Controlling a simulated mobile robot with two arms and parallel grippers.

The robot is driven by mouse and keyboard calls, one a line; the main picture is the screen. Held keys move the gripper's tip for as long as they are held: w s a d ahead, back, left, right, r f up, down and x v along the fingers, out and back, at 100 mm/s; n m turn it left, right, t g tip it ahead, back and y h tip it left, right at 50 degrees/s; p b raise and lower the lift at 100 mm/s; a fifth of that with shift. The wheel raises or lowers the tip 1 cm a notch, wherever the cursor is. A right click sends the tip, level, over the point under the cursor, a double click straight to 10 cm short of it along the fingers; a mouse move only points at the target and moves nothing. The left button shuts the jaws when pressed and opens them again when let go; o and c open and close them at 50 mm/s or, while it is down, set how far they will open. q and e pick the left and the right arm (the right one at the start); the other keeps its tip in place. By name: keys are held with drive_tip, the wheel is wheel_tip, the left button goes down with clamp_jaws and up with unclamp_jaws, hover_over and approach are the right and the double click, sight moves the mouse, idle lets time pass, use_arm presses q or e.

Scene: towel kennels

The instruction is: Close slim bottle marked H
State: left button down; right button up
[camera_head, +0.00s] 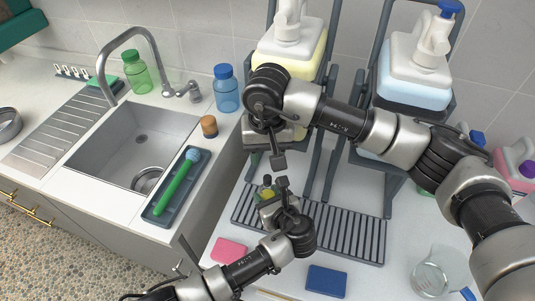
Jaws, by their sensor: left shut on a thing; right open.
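A small slim bottle (267,190) with a yellowish-green part stands over the dark ribbed rack, mostly hidden by my grippers. I cannot read a letter on it, and its cap and opening are too small and covered to make out. My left gripper (275,196) comes up from below and is shut on the bottle. My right gripper (277,163) points down from above, open, just above the bottle and close to the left gripper's tips. Whether it touches the bottle cannot be told.
The ribbed rack (370,242) lies under the grippers. Large pump jugs (410,75) sit on tall grey stands behind. A pink sponge (229,251), a blue block (326,281) and a glass beaker (436,270) lie in front. A sink (140,150) and a brush tray (160,213) are left.

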sight(268, 177)
drive_tip(key=shift+f, duration=4)
clamp_jaws()
drive_tip(key=shift+o, duration=0.3)
unclamp_jaws()
drive_tip(key=shift+r, duration=0.1)
drive_tip(key=shift+r, duration=2.2)
drive_tip(key=shift+o, duration=0.5)
